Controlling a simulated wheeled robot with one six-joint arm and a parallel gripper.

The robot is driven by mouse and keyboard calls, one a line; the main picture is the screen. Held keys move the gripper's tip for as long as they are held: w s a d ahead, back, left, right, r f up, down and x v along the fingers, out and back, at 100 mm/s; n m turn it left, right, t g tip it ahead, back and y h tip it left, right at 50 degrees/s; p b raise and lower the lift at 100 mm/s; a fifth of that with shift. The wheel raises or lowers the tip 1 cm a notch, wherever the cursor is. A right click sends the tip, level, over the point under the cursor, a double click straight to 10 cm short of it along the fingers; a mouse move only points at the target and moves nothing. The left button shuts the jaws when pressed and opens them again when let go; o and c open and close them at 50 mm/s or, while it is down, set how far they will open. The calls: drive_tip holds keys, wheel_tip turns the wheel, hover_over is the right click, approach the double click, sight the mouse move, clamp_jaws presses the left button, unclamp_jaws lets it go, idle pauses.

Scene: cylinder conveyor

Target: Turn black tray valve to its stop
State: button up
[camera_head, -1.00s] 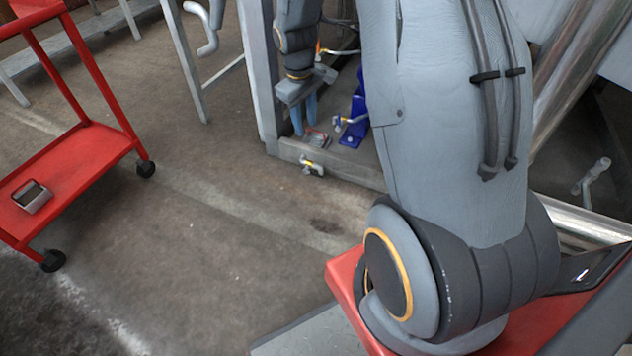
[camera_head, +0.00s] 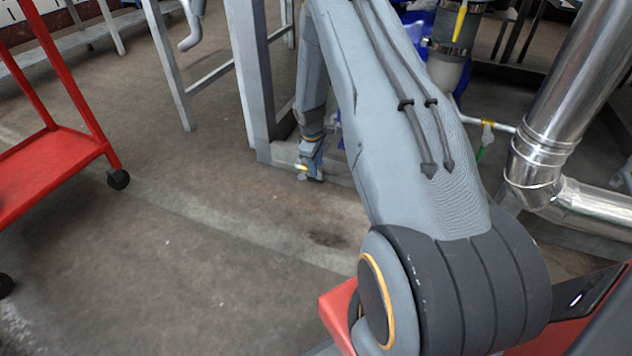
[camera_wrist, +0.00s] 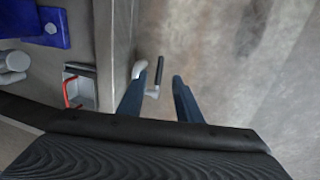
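The black valve handle (camera_wrist: 158,70) shows in the wrist view, on a pale pipe fitting (camera_wrist: 138,69) at the outer edge of the metal tray (camera_wrist: 117,40). The handle stands between my gripper's two fingertips (camera_wrist: 159,80) in the picture. The gripper is open, with a gap between its fingers. I cannot tell whether a finger touches the handle. My arm hides most of the tray there.
A small box with a red rim (camera_wrist: 80,86) and a blue bracket (camera_wrist: 50,22) are inside the tray. A grey frame post (camera_head: 252,85) stands left of my arm. A red cart (camera_head: 50,160) is farther left. Shiny pipes (camera_head: 565,115) are at right. Floor between is clear.

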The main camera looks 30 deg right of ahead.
sight(318, 180)
drive_tip(key=f+b, duration=0.1)
drive_tip(key=f, duration=0.1)
drive_tip(key=f+b, duration=0.1)
drive_tip(key=f, duration=0.2)
drive_tip(key=w+d+f+b, duration=0.1)
drive_tip(key=f, duration=0.1)
drive_tip(key=shift+f+b, duration=0.15)
drive_tip(key=shift+b, duration=0.2)
drive_tip(key=shift+s, duration=0.1)
clamp_jaws()
